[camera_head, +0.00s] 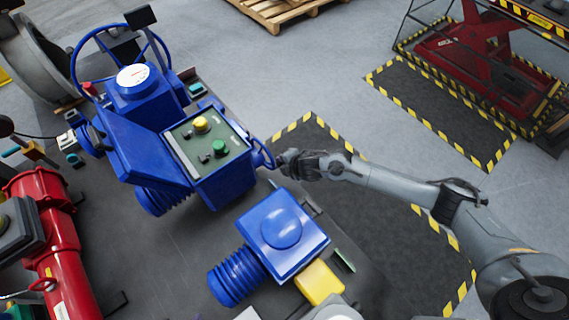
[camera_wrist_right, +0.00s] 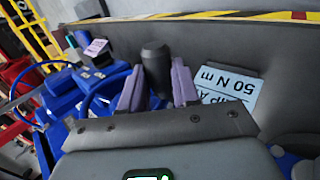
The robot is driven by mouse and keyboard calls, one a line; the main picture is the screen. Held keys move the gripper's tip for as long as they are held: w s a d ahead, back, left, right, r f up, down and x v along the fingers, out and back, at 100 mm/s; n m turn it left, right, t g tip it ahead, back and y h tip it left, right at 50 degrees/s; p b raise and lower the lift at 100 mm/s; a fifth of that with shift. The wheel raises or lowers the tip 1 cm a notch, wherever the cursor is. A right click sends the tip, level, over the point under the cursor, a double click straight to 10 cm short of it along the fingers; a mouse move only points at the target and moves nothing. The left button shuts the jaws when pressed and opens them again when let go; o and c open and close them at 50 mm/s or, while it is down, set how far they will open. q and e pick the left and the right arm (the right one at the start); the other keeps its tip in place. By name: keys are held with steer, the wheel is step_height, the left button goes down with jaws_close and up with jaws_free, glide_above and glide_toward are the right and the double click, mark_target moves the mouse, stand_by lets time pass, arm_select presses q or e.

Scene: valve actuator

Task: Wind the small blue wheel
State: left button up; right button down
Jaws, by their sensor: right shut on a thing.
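The small blue wheel (camera_head: 262,154) sits on the right side of the blue valve actuator (camera_head: 225,185), beside its green button panel (camera_head: 208,145). My right gripper (camera_head: 287,160) is at the wheel's right edge. In the right wrist view, my right gripper's two purple-padded fingers (camera_wrist_right: 157,88) are closed on a black knob (camera_wrist_right: 156,60) standing between them. The knob's lower part is hidden by the gripper body. My left gripper is not in view.
A second blue housing (camera_head: 281,232) stands in front, with a yellow block (camera_head: 319,283) beside it. A larger blue handwheel (camera_head: 88,45) is at the upper left, and a red pipe (camera_head: 65,255) at the lower left.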

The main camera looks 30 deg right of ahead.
steer(key=c, duration=0.9)
jaws_free()
steer(key=shift+o, duration=0.4)
steer(key=p+v, duration=0.1)
steer(key=v, duration=0.9)
steer(key=shift+s+r, duration=0.25)
steer(key=shift+r, duration=0.05)
